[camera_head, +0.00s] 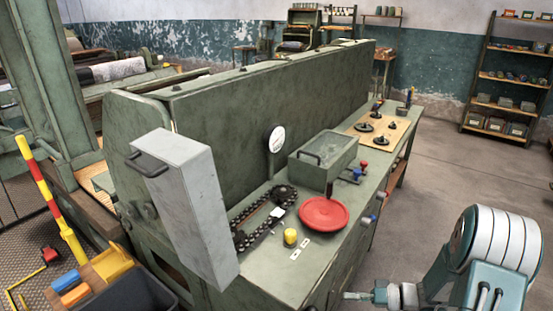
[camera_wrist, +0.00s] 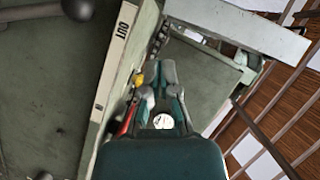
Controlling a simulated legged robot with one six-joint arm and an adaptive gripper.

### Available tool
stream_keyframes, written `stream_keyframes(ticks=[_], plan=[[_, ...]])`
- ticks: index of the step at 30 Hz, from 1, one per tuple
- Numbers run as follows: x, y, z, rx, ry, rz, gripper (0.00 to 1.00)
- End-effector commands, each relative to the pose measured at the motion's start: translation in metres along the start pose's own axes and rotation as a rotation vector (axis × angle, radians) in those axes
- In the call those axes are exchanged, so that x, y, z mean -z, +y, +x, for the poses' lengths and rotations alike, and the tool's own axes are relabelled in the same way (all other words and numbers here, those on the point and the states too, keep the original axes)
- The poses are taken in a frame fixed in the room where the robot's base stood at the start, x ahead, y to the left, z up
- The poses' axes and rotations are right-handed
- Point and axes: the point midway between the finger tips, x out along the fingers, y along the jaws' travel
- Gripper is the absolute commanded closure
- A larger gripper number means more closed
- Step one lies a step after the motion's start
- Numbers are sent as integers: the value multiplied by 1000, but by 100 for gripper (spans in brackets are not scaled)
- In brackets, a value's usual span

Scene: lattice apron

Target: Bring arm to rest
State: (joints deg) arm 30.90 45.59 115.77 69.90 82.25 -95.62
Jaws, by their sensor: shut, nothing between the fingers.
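My arm (camera_head: 490,262), with white and pale teal links, is at the lower right in the head view, beside the right side of the green bench (camera_head: 285,270). A narrow piece points left from it, low over the floor; I cannot tell whether it is my gripper. In the wrist view my gripper (camera_wrist: 166,75) has dark teal fingers that are shut and hold nothing. Behind the fingers are green machine surfaces and a pale strip marked OUT (camera_wrist: 122,30). A white round spot (camera_wrist: 163,121) shows between the finger linkages.
On the bench are a red round lid (camera_head: 323,212), a yellow knob (camera_head: 290,237), a chain (camera_head: 262,215), a green box (camera_head: 323,158) and a wooden board (camera_head: 385,130). A grey box-like panel (camera_head: 190,205) stands left. Shelves (camera_head: 508,75) stand far right. Floor (camera_head: 455,150) right of the bench is clear.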

Motion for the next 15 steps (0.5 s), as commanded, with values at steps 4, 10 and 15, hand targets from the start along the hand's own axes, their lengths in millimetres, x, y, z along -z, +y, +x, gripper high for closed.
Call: stream_keyframes(ticks=[4,10,15], plan=[[-1,-47,7,-77,-157,23,100],[-12,-100,10,-229,-324,52,100],[-24,-139,8,-390,-420,61,100]])
